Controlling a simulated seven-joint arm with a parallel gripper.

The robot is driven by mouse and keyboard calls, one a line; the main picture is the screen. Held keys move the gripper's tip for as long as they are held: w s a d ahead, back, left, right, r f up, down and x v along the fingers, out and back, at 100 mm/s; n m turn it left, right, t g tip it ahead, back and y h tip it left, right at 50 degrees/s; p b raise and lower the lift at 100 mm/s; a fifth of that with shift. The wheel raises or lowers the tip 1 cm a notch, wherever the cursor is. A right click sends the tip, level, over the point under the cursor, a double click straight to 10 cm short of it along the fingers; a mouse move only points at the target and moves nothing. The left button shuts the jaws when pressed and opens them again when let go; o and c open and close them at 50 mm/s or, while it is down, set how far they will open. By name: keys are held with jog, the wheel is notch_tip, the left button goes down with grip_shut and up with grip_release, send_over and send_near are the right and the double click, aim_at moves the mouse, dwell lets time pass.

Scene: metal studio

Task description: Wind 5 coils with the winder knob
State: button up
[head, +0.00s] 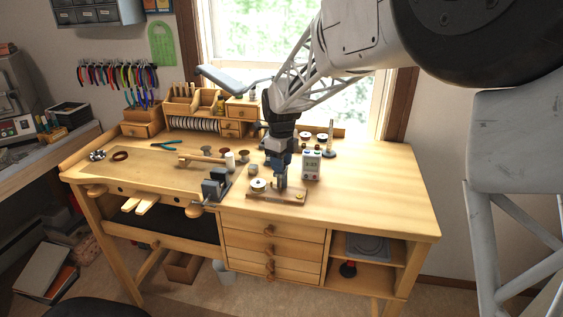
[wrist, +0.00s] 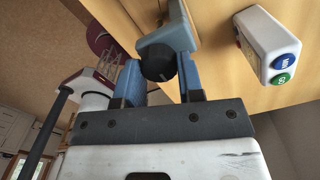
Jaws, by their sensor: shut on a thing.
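The winder stands on a wooden base board (head: 262,195) near the front edge of the workbench, with a pale spool (head: 258,185) on its left side. My gripper (head: 280,180) reaches down over the right part of the board. In the wrist view my gripper (wrist: 160,75) has its blue fingers on either side of a round black knob (wrist: 157,63) and is shut on it. The fingers hide the knob in the head view. How far the knob is turned cannot be told.
A white counter box (head: 311,163) stands right of my gripper; its blue and green buttons show in the wrist view (wrist: 284,70). A grey vise (head: 215,184) stands left of the board. Small spools (head: 243,155) lie behind. The bench's right side is clear.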

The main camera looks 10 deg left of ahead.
jog(key=m, duration=0.5)
jog(key=shift+s+m, duration=0.1)
jog(key=shift+m, duration=0.2)
dwell(0.4)
jog(key=o, duration=0.9)
jog(key=shift+r, duration=0.1)
jog(key=shift+r, duration=3.85)
